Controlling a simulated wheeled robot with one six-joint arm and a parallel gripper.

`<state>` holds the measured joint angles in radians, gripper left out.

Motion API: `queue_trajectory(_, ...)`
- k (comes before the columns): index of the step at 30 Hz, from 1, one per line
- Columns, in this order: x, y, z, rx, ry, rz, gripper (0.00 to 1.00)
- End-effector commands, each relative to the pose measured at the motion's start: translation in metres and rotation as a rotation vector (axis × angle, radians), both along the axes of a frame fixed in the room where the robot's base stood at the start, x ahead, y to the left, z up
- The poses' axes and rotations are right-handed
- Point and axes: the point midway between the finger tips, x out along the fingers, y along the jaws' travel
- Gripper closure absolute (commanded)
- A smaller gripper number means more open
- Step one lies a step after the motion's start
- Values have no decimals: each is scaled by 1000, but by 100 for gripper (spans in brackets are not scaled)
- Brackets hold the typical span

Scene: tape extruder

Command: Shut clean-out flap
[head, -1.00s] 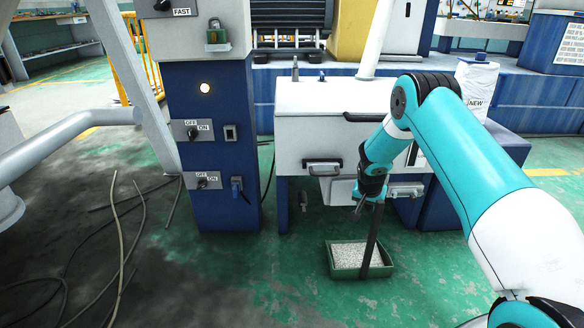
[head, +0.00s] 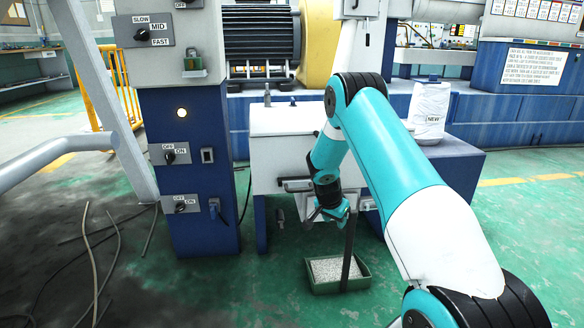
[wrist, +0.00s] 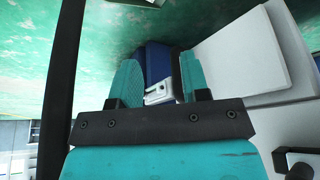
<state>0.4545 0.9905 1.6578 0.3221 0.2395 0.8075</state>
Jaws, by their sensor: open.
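My gripper (head: 322,212) hangs in front of the lower front of the white machine box (head: 270,150). In the wrist view my gripper (wrist: 162,82) has its two teal fingers apart, with nothing between them. The box front carries a dark-and-grey handle (head: 296,185), just up and left of my gripper. The clean-out flap cannot be picked out clearly, as my wrist covers much of the lower front. A large white panel (wrist: 245,50) lies right of the fingers in the wrist view; I cannot tell if it is the flap.
A dark strip (head: 348,245) hangs beside my gripper into a green tray (head: 322,289) of pale pellets on the floor. A blue switch column (head: 190,160) stands left. A white sack (head: 428,110) stands right of the box.

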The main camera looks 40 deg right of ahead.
Motion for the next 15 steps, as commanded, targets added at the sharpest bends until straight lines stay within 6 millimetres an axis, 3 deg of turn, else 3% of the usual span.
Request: queue_trajectory(15,-5,37,95,-1,-1,4,58)
